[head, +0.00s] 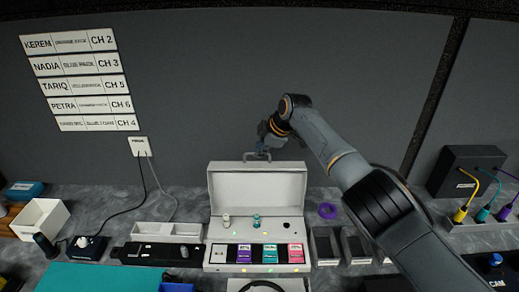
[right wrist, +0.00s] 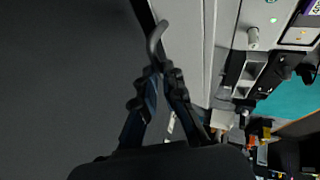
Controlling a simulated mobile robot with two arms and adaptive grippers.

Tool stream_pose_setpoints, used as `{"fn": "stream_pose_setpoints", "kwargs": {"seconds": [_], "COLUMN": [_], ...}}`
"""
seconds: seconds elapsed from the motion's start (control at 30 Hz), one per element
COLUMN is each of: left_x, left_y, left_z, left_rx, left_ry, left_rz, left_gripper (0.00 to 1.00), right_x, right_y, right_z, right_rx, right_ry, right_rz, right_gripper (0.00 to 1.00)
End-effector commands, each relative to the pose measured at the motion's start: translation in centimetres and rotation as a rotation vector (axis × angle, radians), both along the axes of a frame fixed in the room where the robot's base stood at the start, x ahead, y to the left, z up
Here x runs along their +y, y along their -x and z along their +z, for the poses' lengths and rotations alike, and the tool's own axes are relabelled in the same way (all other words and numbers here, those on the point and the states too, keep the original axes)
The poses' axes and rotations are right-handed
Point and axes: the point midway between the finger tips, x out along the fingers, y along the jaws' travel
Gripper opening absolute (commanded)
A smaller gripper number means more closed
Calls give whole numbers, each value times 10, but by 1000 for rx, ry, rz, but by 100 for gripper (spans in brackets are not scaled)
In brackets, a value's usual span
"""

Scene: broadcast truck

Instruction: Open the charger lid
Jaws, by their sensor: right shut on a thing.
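The charger (head: 275,226) is a pale box in the middle of the bench in the head view. Its lid (head: 257,186) stands up at the back, roughly upright, and the top of the box shows. A grey handle (head: 257,157) sits at the lid's upper edge. My right gripper (head: 264,146) is at that handle, above the lid. In the right wrist view its fingers (right wrist: 160,76) are closed on the curved handle (right wrist: 155,38), beside the pale lid panel (right wrist: 183,45). My left gripper is not in view.
Purple, teal and pink labelled packs (head: 270,254) line the charger's front. A purple ring (head: 327,211) lies to its right. A pale tray (head: 166,232) is left of it. A black box (head: 468,172) with coloured cables stands far right. The wall is close behind the lid.

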Motion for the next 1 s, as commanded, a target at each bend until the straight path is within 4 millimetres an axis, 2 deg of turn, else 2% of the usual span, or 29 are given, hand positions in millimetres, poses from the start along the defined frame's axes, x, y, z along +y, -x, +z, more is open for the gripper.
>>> {"fn": "stream_pose_setpoints", "kwargs": {"seconds": [0.03, 0.07, 0.1, 0.2, 0.63, 0.87, 1.0], "left_x": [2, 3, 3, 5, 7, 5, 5], "left_y": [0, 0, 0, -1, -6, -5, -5], "left_z": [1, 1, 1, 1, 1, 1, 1], "left_rx": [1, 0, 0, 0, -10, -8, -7], "left_ry": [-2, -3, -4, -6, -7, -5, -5], "left_rz": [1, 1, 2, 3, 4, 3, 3], "left_gripper": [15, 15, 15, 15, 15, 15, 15], "right_x": [0, 0, 0, 0, -2, -10, -19], "right_y": [-5, -5, -5, -4, -1, 7, 16], "right_z": [10, 10, 10, 10, 8, 24, 44], "right_rx": [-23, -23, -23, -22, -12, -13, -15], "right_ry": [-5, -5, -5, -4, -2, 0, -1], "right_rz": [-1, -1, -1, -1, 0, 0, 0], "right_gripper": [0, 0, 13, 32, 32, 32, 32]}}
